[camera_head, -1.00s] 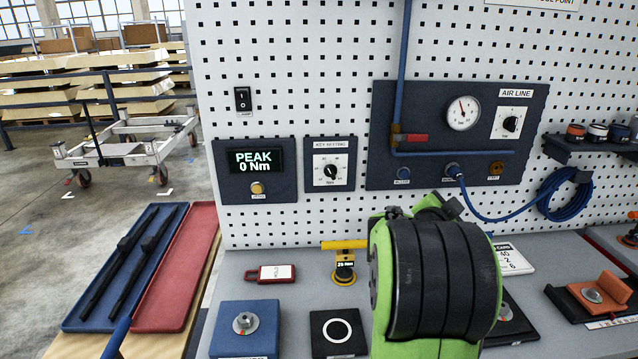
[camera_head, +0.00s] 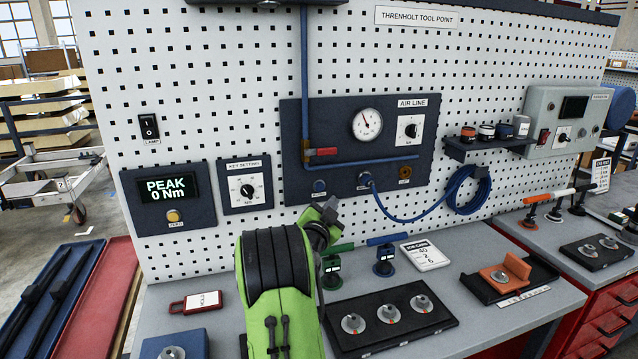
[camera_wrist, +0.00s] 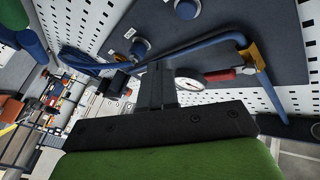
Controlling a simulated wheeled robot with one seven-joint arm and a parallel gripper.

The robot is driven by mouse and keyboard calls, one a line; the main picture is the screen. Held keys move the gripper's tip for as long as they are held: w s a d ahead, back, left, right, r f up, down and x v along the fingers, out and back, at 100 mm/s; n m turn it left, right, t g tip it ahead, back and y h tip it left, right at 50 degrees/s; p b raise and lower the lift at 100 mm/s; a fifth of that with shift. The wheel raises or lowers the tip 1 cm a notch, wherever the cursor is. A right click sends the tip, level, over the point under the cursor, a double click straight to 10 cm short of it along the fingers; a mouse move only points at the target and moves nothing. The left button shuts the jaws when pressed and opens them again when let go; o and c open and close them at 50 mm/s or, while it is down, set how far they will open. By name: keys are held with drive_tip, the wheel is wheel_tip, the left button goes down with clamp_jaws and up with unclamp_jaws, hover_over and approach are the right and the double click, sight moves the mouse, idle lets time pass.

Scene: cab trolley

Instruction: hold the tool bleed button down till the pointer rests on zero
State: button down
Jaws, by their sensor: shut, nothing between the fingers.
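The air line panel (camera_head: 340,130) is dark blue and fixed to the pegboard. A small blue button (camera_head: 319,186) is at its lower left, probably the bleed button; its label is too small to read. A blue hose fitting (camera_head: 365,179) is to its right. The round gauge (camera_head: 367,124) has its pointer near the top, slightly left; its numbers are unreadable. My gripper (camera_head: 328,207) is just below the blue button in the head view, apart from it as far as I can tell. In the wrist view my gripper (camera_wrist: 157,75) is shut and empty.
A red-handled valve (camera_head: 322,152) and a blue pipe (camera_head: 385,160) cross the panel above the button. A looped blue hose (camera_head: 468,190) hangs to the right. Blue and green-handled tools (camera_head: 384,255) and a dark tray (camera_head: 390,318) stand on the bench below.

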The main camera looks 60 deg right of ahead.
sight(320, 187)
drive_tip(key=shift+w+d+p, duration=1.45)
drive_tip(key=shift+w+d, duration=0.7)
drive_tip(key=shift+d, duration=0.05)
idle(0.3)
drive_tip(key=shift+w+d+b, duration=0.3)
drive_tip(key=shift+b, duration=0.15)
drive_tip(key=shift+w+d, duration=0.35)
idle(0.6)
idle(2.9)
drive_tip(key=shift+s+a+b, duration=0.6)
drive_tip(key=shift+a+b, duration=0.05)
drive_tip(key=shift+b, duration=0.7)
